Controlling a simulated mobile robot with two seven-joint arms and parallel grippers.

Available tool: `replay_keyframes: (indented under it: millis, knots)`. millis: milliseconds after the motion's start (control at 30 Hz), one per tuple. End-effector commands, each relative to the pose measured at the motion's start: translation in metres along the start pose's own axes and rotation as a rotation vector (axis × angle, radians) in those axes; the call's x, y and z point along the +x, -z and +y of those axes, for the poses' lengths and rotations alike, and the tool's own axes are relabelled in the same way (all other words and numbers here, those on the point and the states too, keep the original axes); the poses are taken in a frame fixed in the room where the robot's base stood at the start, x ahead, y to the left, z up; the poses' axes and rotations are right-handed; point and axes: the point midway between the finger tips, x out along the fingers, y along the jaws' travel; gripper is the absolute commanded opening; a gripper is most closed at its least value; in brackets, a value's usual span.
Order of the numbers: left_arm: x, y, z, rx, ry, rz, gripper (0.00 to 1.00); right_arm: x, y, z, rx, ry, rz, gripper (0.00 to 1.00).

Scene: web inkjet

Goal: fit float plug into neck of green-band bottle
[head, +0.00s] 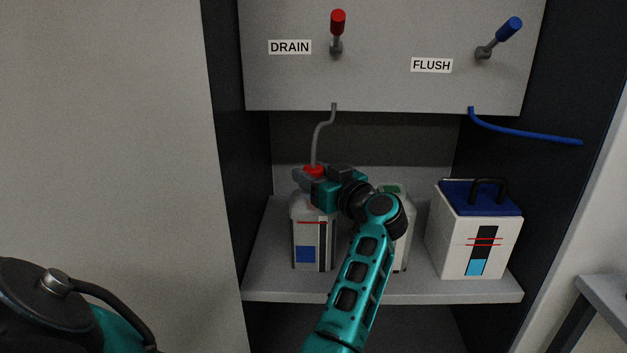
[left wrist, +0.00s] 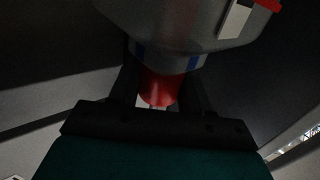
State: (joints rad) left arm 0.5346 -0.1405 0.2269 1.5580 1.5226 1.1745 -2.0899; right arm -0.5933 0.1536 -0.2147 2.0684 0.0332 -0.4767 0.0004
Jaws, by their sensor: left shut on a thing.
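The red float plug (head: 313,170) is at the top of the left bottle (head: 308,235), with a grey tube rising from it. In the left wrist view the red plug (left wrist: 160,90) lies between my fingers, against a neck with a blue band (left wrist: 168,62). My left gripper (head: 304,178) is shut on the plug; its fingers also show in the left wrist view (left wrist: 165,98). How deep the plug sits in the neck is hidden. The green-band bottle (head: 404,240) stands to the right, mostly hidden behind my left arm; some green shows near its top. My right gripper is out of view.
A white container (head: 470,245) with a blue lid and black handle stands on the shelf (head: 390,290) at right. Above hangs a panel (head: 390,75) with DRAIN and FLUSH levers. A blue tube (head: 525,132) runs right. Cabinet walls close both sides.

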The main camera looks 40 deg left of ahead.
Motion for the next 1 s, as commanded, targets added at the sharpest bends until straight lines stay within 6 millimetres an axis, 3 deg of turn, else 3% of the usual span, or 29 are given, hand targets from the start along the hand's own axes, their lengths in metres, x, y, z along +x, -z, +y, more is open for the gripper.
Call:
replay_keyframes:
  millis: [267,1000]
  knots:
    - [0.0,0.029,0.0,-0.004,-0.001,0.001,0.16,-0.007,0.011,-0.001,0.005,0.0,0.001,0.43]
    - [0.0,0.176,0.0,-0.004,-0.001,-0.001,0.16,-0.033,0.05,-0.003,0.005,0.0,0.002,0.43]
